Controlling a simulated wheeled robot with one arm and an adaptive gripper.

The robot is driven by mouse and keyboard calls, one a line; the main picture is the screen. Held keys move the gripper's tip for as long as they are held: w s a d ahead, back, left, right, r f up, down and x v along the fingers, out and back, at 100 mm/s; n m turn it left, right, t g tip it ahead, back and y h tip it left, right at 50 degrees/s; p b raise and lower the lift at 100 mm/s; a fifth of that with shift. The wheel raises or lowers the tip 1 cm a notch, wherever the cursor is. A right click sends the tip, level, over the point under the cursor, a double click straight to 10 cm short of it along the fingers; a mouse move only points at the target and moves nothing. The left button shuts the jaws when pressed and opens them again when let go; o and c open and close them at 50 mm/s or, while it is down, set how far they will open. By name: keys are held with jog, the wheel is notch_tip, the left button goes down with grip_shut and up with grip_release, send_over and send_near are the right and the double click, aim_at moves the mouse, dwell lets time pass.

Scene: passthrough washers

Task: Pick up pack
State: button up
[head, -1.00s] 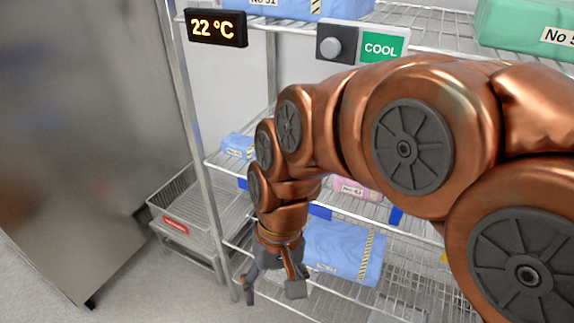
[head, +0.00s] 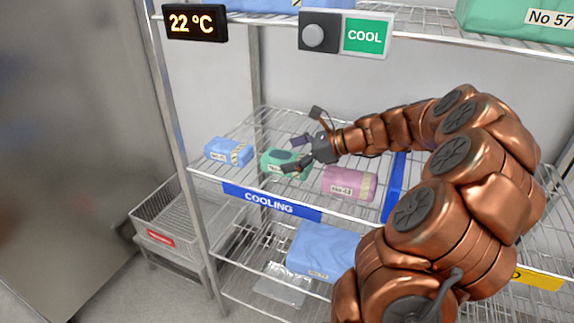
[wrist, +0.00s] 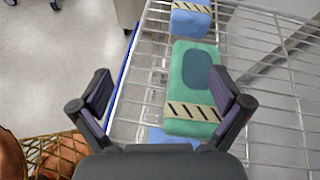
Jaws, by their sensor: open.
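Several wrapped packs lie on the shelf marked COOLING, and the task does not say which one is meant. A green pack (head: 275,160) with a dark oval patch lies in the middle. A blue pack (head: 229,152) is to its left and a pink pack (head: 349,183) to its right. My gripper (head: 293,154) is open and empty at the green pack, partly covering it in the head view. In the wrist view the green pack (wrist: 192,85) lies ahead of the open fingers, toward the right finger, with its striped band nearest. I cannot tell whether a finger touches it.
A larger blue pack (head: 322,250) lies on the lower wire shelf. A wire basket (head: 165,215) stands at the left. The upper shelf holds a green pack (head: 515,22) and, on its front, the COOL switch panel (head: 345,34). A blue divider (head: 394,187) stands right of the pink pack.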

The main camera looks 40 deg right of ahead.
aim_at(280, 154)
jog(key=d+m, duration=0.1)
jog(key=d, duration=0.1)
jog(key=d+m+t, duration=0.1)
jog(key=d, duration=0.1)
jog(key=shift+d+f+h, duration=0.2)
jog(key=shift+h, duration=0.1)
jog(key=shift+w+d, duration=0.15)
jog(key=shift+d, duration=0.05)
jog(key=shift+x, duration=1.15)
jog(key=shift+d+p+x, duration=0.15)
jog(key=shift+p+x, duration=0.3)
jog(key=shift+x, duration=0.85)
jog(key=shift+d+p+x, duration=0.2)
jog(key=shift+p+x, duration=0.2)
jog(key=shift+x, duration=0.95)
jog(key=shift+w+f, duration=0.1)
jog(key=shift+f, duration=0.05)
jog(key=c, duration=1.4)
